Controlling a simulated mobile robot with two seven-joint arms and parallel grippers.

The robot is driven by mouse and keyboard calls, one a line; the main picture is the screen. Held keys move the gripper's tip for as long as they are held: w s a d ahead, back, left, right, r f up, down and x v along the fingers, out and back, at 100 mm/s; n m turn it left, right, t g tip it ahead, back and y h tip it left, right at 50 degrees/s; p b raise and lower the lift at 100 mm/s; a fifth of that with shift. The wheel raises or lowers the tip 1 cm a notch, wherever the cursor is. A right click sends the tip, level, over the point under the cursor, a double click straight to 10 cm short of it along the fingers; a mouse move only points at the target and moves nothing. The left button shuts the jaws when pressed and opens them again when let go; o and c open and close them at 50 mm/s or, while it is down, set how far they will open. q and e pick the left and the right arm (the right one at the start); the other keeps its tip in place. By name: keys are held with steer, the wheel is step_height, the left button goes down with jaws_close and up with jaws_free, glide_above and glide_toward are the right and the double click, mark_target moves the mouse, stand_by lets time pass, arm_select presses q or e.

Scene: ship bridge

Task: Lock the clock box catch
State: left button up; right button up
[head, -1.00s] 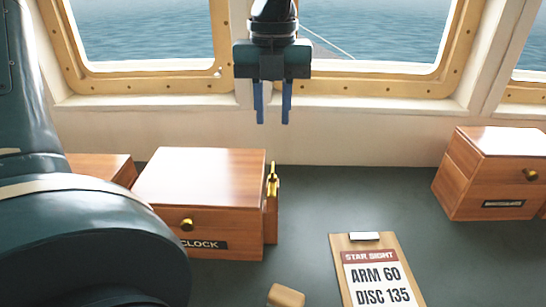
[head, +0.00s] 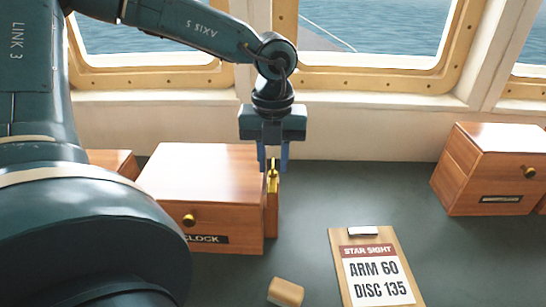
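The clock box (head: 205,185) is a wooden box with a brass knob and a dark label reading CLOCK, standing on the dark desk left of the middle. Its brass catch (head: 272,178) stands upright on a small wooden block at the box's right side. My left gripper (head: 273,163) points down right at the top of the catch, its two blue fingers apart, one on each side of it in the picture. I cannot tell whether the fingers touch the catch. My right gripper is not in view.
A clipboard (head: 372,270) reading STAR SIGHT, ARM 60, DISC 135 lies at the front. A small wooden block (head: 286,292) lies left of it. Another wooden box (head: 490,170) stands at right. The desk (head: 370,195) between is clear.

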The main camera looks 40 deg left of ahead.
arm_select(q)
steer(key=c, duration=0.5)
jaws_close()
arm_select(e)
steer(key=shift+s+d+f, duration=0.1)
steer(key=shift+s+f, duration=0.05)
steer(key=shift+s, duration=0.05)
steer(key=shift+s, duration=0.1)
